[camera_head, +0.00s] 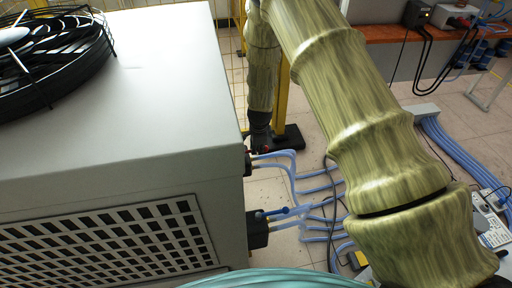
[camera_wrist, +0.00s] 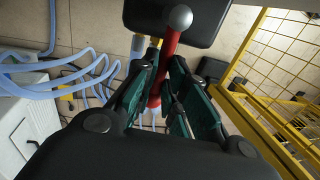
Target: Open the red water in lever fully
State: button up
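The red lever (camera_wrist: 169,52) with a grey ball end shows in the wrist view, rising between the two fingers of my gripper (camera_wrist: 164,98). The fingers stand apart on either side of it, with the left finger close to it; whether either touches is not clear. In the head view my gripper (camera_head: 261,138) is at the right side of the grey machine (camera_head: 130,85), by the upper hose fitting. Only a small bit of red shows there, and the rest of the lever is hidden.
A blue lever (camera_head: 275,213) sits on the lower black fitting (camera_head: 257,231). Blue hoses (camera_head: 310,185) run from the machine across the floor. A yellow mesh fence (camera_wrist: 266,95) stands to the right in the wrist view. A fan (camera_head: 50,60) tops the machine.

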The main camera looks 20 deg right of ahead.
jog(key=o, duration=0.4)
jog(key=shift+d, duration=0.15)
jog(key=r, duration=0.4)
jog(key=s+r, duration=0.1)
jog(key=r, duration=0.3)
jog(key=s+r, duration=0.1)
jog(key=r, duration=0.2)
jog(key=shift+s+a+r, duration=0.2)
jog(key=shift+r, duration=0.2)
